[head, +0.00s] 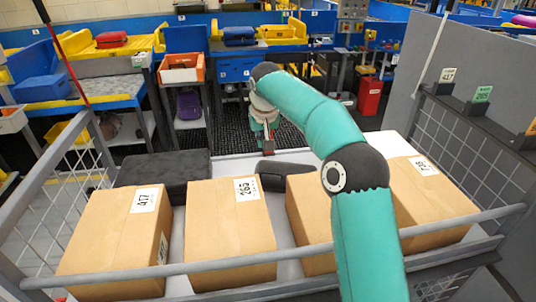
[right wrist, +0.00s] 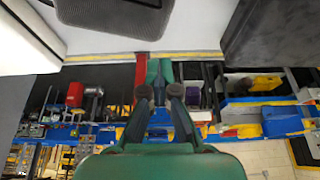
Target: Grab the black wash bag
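The black wash bag (head: 286,172) lies flat on a pale surface (head: 233,164), behind the brown boxes and partly behind my right arm. A dark, rounded bag, apparently the same one, shows at the top of the right wrist view (right wrist: 115,14). My right gripper (head: 267,142) hangs beyond the bag and a little to its left, apart from it. In the right wrist view my right gripper (right wrist: 159,94) shows dark finger parts near red and green pieces; its opening is unclear. I see nothing held in it. My left gripper is not in view.
Brown boxes labelled 417 (head: 112,235) and 265 (head: 232,225) stand in front, with more boxes to the right. A larger dark grey case (head: 160,172) lies left of the bag. Metal rails and mesh (head: 65,170) enclose the sides. A grey partition (head: 480,80) stands at right.

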